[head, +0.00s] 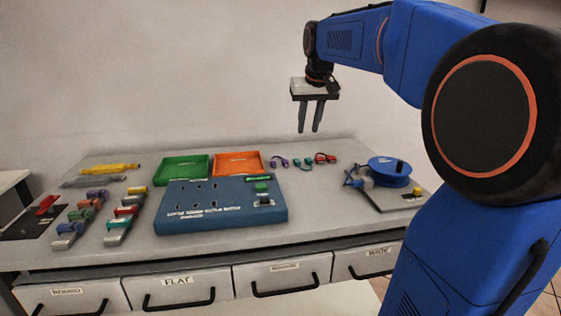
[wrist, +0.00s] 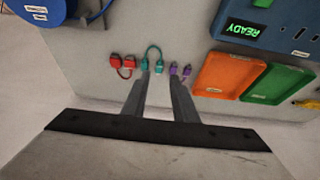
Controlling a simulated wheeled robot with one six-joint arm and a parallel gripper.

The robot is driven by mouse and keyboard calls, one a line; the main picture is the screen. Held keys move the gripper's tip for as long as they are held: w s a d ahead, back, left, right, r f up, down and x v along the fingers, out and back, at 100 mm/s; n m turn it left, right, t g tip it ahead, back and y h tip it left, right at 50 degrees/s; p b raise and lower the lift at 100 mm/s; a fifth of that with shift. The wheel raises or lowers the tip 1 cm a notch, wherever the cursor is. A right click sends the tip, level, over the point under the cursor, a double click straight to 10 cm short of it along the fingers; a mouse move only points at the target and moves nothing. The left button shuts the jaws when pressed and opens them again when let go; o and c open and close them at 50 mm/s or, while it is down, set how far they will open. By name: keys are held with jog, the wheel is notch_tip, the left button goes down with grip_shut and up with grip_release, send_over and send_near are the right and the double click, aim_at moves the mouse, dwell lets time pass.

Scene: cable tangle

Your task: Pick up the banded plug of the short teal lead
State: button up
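The short teal lead (head: 303,164) lies on the grey bench toward the back, between a purple lead and a red lead. In the wrist view the teal lead (wrist: 153,52) is an arch with a plug at each end, just beyond my fingertips. Its left plug (wrist: 145,64) and right plug (wrist: 159,67) are both visible. The band is too small to tell on either plug. My gripper (head: 310,131) hangs above the back of the bench, fingers pointing down. It also shows in the wrist view (wrist: 160,78), with its fingers apart and nothing between them.
The purple lead (head: 279,162) and red lead (head: 325,158) lie close on either side. An orange tray (head: 238,174) and green tray (head: 181,180) stand left. A blue panel (head: 221,217) lies in front, a blue reel (head: 389,180) right. The wall is behind.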

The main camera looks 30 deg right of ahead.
jog(key=w, duration=0.3)
send_near(298, 161)
jog(key=x, duration=0.7)
jog(key=shift+f, duration=0.35)
jog(key=shift+a, duration=0.1)
jog(key=shift+c, duration=0.4)
grip_shut()
